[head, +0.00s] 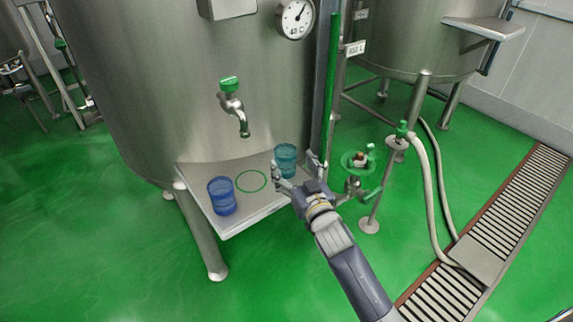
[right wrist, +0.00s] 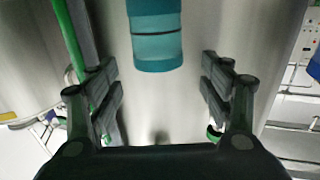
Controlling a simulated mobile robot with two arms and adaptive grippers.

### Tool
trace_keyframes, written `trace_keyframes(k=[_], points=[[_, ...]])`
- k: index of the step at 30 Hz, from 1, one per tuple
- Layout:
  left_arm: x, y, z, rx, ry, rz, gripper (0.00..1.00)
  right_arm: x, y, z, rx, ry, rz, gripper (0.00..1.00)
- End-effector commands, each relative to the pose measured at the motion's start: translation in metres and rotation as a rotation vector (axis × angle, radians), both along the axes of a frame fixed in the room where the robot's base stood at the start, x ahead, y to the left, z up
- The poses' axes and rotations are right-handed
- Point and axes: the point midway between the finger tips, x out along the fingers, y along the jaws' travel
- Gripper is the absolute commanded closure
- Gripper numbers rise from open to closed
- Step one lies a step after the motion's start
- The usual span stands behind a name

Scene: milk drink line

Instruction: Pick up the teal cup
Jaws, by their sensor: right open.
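The teal cup (head: 286,158) stands on the right part of the metal shelf (head: 236,222) on the steel tank. In the right wrist view the teal cup (right wrist: 156,40) is ahead, between the two open fingers and a little beyond their tips. My right gripper (head: 299,170) is open and empty, close in front of the cup, with a finger to each side of it in the picture. The right wrist view also shows both fingers of the right gripper (right wrist: 162,82) apart. My left gripper is not in view.
A blue cup (head: 222,196) stands on the shelf's left part. A green ring (head: 251,181) marks an empty spot between the cups. A tap (head: 233,105) with a green handle hangs above. A green pipe (head: 331,85) and a valve stand (head: 358,165) are to the right.

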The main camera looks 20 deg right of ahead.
Motion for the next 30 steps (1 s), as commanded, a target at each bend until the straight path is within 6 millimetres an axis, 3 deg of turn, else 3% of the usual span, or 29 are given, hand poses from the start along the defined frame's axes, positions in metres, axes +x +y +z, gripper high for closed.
trace_keyframes(k=[8,18,28,30], points=[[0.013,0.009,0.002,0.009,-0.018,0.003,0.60,0.019,0.001,0.001,0.000,-0.002,0.001,0.27],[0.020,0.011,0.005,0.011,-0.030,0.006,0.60,0.059,0.000,0.001,0.001,-0.002,0.002,0.27],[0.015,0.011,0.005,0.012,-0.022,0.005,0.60,0.065,0.000,0.001,0.001,-0.001,0.002,0.27],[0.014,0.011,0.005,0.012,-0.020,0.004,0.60,0.065,0.000,0.001,0.001,-0.001,0.002,0.41]])
